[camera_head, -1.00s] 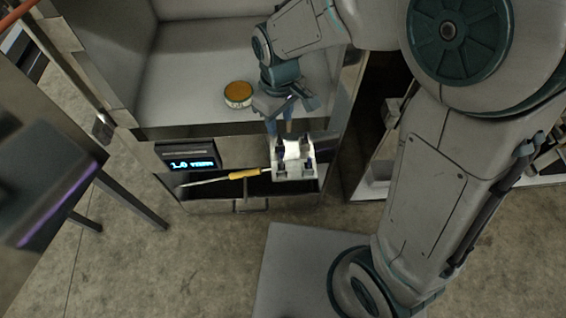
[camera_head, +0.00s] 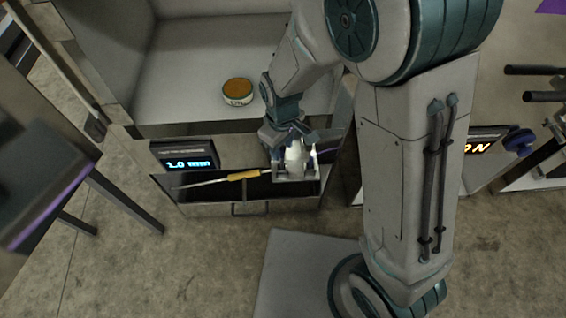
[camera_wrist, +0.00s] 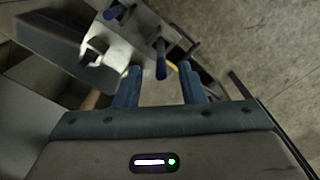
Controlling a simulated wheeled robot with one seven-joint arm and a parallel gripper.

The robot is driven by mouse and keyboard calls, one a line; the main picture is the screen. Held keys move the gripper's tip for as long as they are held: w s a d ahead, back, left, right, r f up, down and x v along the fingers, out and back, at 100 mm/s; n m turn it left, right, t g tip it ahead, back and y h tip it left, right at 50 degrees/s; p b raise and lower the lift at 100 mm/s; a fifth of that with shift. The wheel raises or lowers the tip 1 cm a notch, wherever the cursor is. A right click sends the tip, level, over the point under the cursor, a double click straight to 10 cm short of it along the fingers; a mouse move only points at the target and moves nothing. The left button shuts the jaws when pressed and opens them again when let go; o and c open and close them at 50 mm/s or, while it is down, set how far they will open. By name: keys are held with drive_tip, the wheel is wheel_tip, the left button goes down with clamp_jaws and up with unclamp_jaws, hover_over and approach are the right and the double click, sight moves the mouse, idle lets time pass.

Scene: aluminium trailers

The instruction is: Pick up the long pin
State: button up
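My gripper (camera_wrist: 159,70) is open in the wrist view, its two blue fingers spread apart. A dark blue pin-like piece (camera_wrist: 160,62) shows between and just beyond the fingertips; neither finger visibly touches it. A second blue piece (camera_wrist: 116,12) stands farther off at the top. Both are at a pale holder (camera_wrist: 128,38); which one is the long pin I cannot tell for sure. In the head view my gripper (camera_head: 288,140) is right over the white holder (camera_head: 296,172), hiding part of it and the pins.
The holder is at the right of an open drawer (camera_head: 215,210). A yellow-handled tool (camera_head: 244,175) with a thin shaft lies to its left. A round tin (camera_head: 238,91) stands on the compartment floor above. A lit display (camera_head: 186,160) is at the drawer's upper left.

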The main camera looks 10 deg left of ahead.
wheel_tip(320, 180, down, 2)
drive_tip(key=shift+f, duration=0.1)
clamp_jaws()
drive_tip(key=shift+r, duration=0.2)
